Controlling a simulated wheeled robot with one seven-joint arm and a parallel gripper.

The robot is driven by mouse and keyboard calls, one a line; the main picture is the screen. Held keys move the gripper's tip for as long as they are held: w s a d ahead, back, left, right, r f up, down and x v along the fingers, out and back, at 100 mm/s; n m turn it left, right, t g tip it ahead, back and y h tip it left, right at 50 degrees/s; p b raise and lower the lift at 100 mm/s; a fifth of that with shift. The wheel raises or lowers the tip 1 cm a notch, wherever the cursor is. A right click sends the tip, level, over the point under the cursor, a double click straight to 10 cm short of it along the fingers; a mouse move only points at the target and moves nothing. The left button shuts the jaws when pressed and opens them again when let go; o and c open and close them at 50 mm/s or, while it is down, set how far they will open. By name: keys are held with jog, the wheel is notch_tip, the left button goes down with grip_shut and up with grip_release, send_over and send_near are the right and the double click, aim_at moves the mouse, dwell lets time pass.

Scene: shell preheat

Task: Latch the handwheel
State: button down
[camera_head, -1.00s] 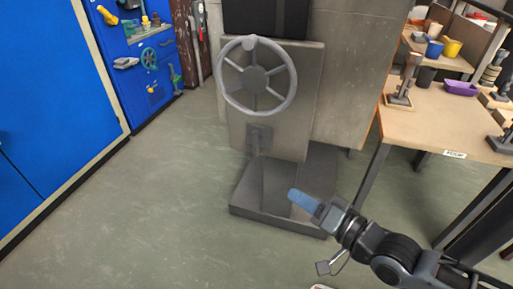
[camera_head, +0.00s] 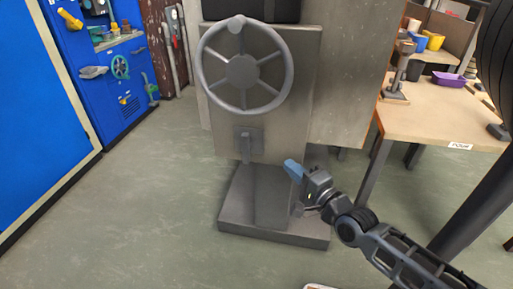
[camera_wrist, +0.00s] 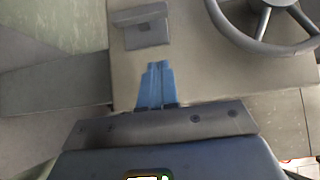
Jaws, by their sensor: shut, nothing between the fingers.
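The handwheel (camera_head: 243,71) is a grey spoked wheel with a knob at the top of its rim. It is mounted on the front of a grey steel machine (camera_head: 304,85). Part of its rim (camera_wrist: 262,44) also shows at the upper right of the wrist view. Below the wheel is a small square plate (camera_head: 249,139) with a short bar hanging down from it; the plate (camera_wrist: 147,32) also shows in the wrist view. My gripper (camera_head: 291,167), with blue fingers, is shut and empty. It is below and right of the wheel and plate, apart from both.
The machine stands on a wide dark base (camera_head: 270,215) on the green floor. A wooden workbench (camera_head: 440,108) with bins and tools is to the right. Blue cabinets (camera_head: 40,110) line the left. The floor between the cabinets and the machine is clear.

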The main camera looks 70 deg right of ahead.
aim_at(247, 146)
jog(key=w+a+b+x, duration=0.1)
jog(key=w+a+x, duration=0.1)
jog(key=x, duration=1)
jog(key=shift+w, duration=0.25)
jog(key=shift+d+r+p, duration=0.1)
jog(key=shift+r+p, duration=0.05)
jog(key=shift+p, duration=0.2)
jog(key=shift+w+n+p, duration=0.1)
jog(key=shift+n+p, duration=0.2)
jog(key=shift+p, duration=0.25)
